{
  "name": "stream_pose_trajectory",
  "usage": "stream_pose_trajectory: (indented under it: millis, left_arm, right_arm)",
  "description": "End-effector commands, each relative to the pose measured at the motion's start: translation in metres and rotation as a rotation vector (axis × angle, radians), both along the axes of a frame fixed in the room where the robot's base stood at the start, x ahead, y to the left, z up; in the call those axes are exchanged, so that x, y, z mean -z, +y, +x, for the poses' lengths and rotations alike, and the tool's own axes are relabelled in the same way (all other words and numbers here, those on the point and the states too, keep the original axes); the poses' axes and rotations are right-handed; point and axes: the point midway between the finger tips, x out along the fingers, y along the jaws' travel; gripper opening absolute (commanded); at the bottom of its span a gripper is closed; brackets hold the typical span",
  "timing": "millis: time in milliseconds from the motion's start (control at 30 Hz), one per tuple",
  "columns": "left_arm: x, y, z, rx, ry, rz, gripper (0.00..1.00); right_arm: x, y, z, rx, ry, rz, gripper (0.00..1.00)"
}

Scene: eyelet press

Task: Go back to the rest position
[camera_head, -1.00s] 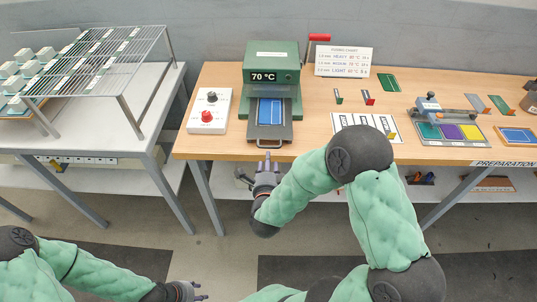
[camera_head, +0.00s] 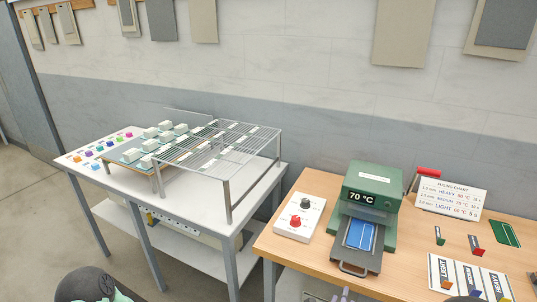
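The green press (camera_head: 374,200) stands on the wooden table and its display reads 70 °C. Its tray (camera_head: 358,255) is pulled out at the front and holds a blue panel (camera_head: 361,235) with pale lines. Only the tip of my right gripper (camera_head: 342,295) shows at the bottom edge, below the tray handle; I cannot tell whether it is open or touching anything. A dark joint of my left arm shows at the bottom left; my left gripper is out of view.
A control box (camera_head: 300,218) with a red and a black knob sits left of the press. A fusing chart (camera_head: 451,197) stands behind. A white table (camera_head: 200,215) at left bears a wire rack (camera_head: 218,145) and white blocks. Floor shows at lower left.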

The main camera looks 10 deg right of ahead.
Motion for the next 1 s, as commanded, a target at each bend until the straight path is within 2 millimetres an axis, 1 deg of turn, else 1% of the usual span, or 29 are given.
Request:
stream_pose_trajectory:
  millis: [67,167,267,300,367,400,467,600,667,800,900,1000]
  left_arm:
    - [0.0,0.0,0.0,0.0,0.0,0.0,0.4]
    - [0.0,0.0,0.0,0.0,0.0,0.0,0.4]
    - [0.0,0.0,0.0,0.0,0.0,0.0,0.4]
    - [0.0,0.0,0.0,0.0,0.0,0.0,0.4]
    - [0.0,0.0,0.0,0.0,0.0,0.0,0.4]
    - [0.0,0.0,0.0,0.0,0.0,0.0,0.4]
    - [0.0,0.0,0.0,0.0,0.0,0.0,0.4]
    - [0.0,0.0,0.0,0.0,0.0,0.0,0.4]
    - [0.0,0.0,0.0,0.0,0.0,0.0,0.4]
    - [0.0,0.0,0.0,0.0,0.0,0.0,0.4]
    - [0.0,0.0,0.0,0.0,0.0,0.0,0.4]
    - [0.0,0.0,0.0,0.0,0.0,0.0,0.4]
  right_arm:
    - [0.012,0.006,0.004,-0.044,0.065,-0.018,0.43]
    - [0.037,0.018,0.009,-0.141,0.193,-0.057,0.43]
    - [0.068,0.034,0.011,-0.267,0.338,-0.105,0.43]
    - [0.08,0.041,0.01,-0.321,0.395,-0.123,0.43]
    - [0.098,0.051,0.008,-0.405,0.475,-0.151,0.43]
    - [0.11,0.058,0.005,-0.463,0.529,-0.17,0.43]
    - [0.128,0.068,-0.001,-0.553,0.603,-0.196,0.43]
    - [0.168,0.091,-0.02,-0.776,0.761,-0.254,0.43]
    - [0.185,0.101,-0.031,-0.876,0.822,-0.277,0.43]
    - [0.219,0.123,-0.063,-1.124,0.94,-0.324,0.43]
    - [0.24,0.137,-0.09,-1.309,1.003,-0.353,0.43]
    - [0.255,0.148,-0.115,-1.474,1.042,-0.375,0.43]
